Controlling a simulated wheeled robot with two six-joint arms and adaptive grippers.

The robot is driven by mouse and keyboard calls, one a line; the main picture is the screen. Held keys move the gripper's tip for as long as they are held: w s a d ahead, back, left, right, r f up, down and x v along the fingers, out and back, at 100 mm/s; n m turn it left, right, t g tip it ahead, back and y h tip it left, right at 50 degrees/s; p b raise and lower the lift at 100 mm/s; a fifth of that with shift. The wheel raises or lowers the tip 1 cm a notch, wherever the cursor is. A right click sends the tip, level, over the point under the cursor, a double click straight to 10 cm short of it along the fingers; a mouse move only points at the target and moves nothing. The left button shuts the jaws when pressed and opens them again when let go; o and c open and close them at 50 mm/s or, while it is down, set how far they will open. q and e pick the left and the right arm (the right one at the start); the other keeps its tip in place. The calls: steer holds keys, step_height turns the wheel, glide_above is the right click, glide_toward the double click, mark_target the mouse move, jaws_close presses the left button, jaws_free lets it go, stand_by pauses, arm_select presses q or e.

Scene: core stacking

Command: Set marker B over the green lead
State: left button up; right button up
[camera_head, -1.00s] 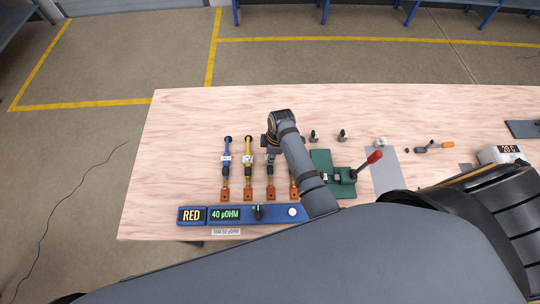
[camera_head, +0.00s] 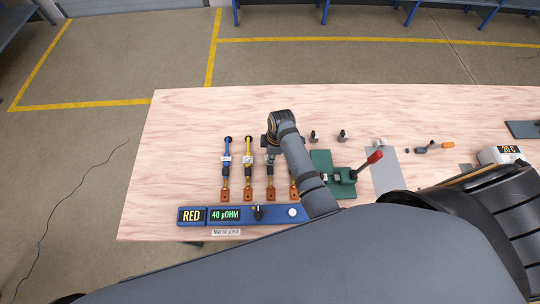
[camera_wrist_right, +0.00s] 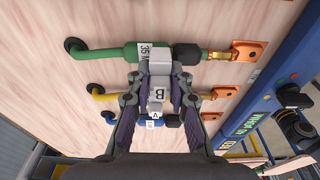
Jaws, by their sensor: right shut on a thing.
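My right gripper (camera_head: 270,154) is over the row of leads. In the right wrist view its fingers (camera_wrist_right: 159,76) are shut on marker B (camera_wrist_right: 158,92), a small pale grey block with a B on its face. Its far end reaches the green lead (camera_wrist_right: 115,53), just beside the white size label; I cannot tell whether it touches or sits on the lead. In the head view my arm and gripper mostly hide the green lead. My left gripper is out of view.
The yellow lead (camera_head: 248,174) and blue lead (camera_head: 226,174) lie to the left, with white tags. A blue meter bar (camera_head: 240,214) reading RED and 40 µOHM runs along the front. A green press with a red handle (camera_head: 374,157) stands right; small metal pieces (camera_head: 342,135) lie behind it.

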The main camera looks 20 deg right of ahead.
steer(key=shift+f, duration=0.65)
steer(key=o, duration=0.9)
steer(key=r, duration=0.4)
steer(key=d+r, duration=0.1)
steer(key=r, duration=0.7)
steer(key=shift+s+d, duration=0.25)
steer(key=shift+d, duration=0.1)
steer(key=shift+s+f, duration=0.1)
steer(key=shift+f, duration=0.05)
